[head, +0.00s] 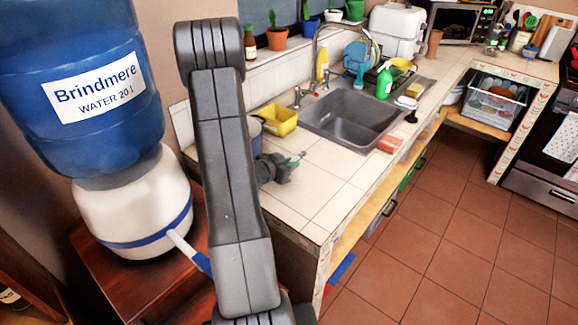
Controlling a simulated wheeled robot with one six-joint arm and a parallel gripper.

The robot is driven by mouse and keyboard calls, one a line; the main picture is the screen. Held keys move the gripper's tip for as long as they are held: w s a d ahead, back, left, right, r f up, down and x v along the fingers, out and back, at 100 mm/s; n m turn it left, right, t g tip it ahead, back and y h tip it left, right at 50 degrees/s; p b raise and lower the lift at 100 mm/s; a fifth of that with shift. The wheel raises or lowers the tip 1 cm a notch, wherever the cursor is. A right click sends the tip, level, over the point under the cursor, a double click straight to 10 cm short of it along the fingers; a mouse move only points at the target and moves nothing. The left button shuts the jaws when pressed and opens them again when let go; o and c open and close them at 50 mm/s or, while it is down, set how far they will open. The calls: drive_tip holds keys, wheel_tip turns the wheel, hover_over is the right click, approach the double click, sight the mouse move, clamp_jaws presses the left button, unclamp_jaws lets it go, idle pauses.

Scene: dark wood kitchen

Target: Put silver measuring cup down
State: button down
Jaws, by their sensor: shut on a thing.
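My gripper (291,162) is low over the near left part of the white tiled counter (325,185), just right of my upright arm. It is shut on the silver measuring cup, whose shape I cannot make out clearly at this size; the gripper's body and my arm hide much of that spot. I cannot tell whether the cup touches the counter.
A yellow container (283,121) stands behind my gripper, with a blue-grey pot (255,138) partly behind my arm. Tiles right of my gripper are clear. A water dispenser (135,205) stands left.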

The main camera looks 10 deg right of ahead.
drive_tip(key=shift+f, duration=0.4)
drive_tip(key=shift+f, duration=0.25)
drive_tip(key=c, duration=1.3)
unclamp_jaws()
drive_tip(key=shift+r, duration=0.1)
